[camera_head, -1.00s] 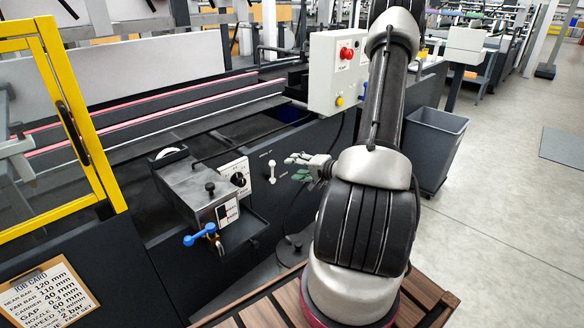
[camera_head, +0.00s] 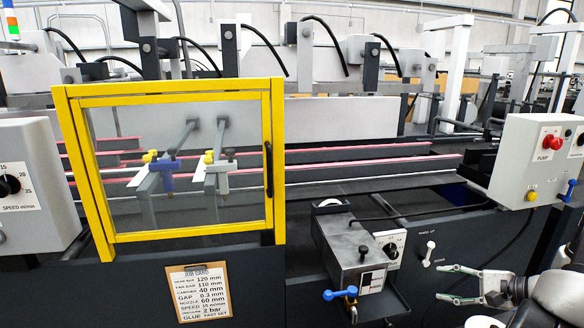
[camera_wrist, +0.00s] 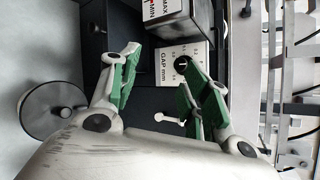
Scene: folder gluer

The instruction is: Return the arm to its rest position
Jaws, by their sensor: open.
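My gripper (camera_head: 458,284) is at the lower right of the head view, in front of the machine's dark side panel. Its fingers point left and stand apart with nothing between them. The wrist view shows the open green-padded fingers (camera_wrist: 155,88) with the GAP mm dial plate (camera_wrist: 183,58) beyond them. A small white lever (camera_wrist: 168,119) shows between the fingers in that view. Most of my arm is outside the head view; only its end shows at the right edge.
The glue unit (camera_head: 358,258) with a blue-handled valve (camera_head: 341,294) stands left of my gripper. A white toggle lever (camera_head: 429,253) is on the panel above it. A control box (camera_head: 535,160) is at upper right. A yellow-framed guard (camera_head: 275,165) and a job card (camera_head: 199,293) are left.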

